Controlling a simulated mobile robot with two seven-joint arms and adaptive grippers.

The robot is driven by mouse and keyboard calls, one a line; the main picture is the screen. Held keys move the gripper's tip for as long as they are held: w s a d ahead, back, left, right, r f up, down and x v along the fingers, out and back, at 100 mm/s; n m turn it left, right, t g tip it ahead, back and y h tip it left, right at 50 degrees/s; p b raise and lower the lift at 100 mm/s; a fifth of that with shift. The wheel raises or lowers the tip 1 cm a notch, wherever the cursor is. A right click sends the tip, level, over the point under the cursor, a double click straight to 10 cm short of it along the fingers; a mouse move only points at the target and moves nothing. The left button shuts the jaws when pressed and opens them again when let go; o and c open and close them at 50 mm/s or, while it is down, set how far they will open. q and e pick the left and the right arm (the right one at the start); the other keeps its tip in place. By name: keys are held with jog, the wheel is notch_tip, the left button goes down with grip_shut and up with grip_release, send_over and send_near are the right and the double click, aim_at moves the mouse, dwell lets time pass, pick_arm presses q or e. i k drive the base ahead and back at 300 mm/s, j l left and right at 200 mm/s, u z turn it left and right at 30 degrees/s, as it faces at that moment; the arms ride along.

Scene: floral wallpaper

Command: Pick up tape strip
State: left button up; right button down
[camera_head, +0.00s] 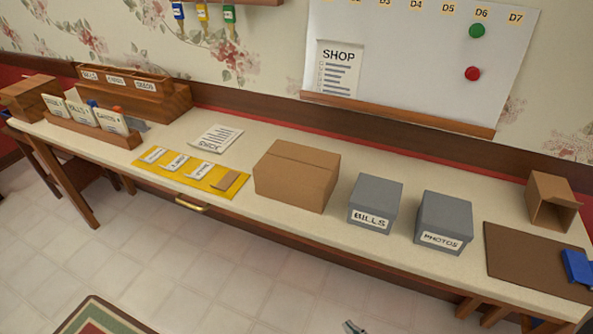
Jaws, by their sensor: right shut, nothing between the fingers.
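A small flat brown piece (228,181), which looks like the tape strip, lies at the right end of a yellow mat (205,186) on the long table. Several white labels lie beside it on the mat. A closed cardboard box (296,178) stands just right of the mat, with a seam along its top. Only the tip of my right gripper (353,327) shows, at the bottom edge, in front of the table and well apart from the brown piece. It is shut and empty. My left gripper is out of view.
Grey boxes marked BILLS (374,204) and PHOTOS (443,223) stand right of the cardboard box. A brown mat (520,255) with a blue object (577,267) and an open box (552,203) are at the right. Wooden organizers (145,98) fill the left end.

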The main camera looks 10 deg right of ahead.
aim_at(228, 179)
jog(key=z, duration=0.4)
jog(key=j+z, duration=0.2)
jog(key=z, duration=0.2)
jog(key=j+z, duration=0.2)
jog(key=z, duration=0.15)
jog(key=j+z, duration=0.2)
jog(key=z, duration=0.2)
jog(key=k+j+z, duration=0.1)
jog(key=j+z, duration=0.2)
jog(key=j, duration=0.15)
jog(key=k+j+z, duration=0.25)
jog(key=j, duration=0.2)
jog(key=k+j, duration=0.1)
jog(key=j, duration=0.2)
jog(key=j+z, duration=0.1)
jog(key=j, duration=0.2)
jog(key=k+j, duration=0.15)
jog(key=j, duration=0.15)
jog(key=z, duration=0.05)
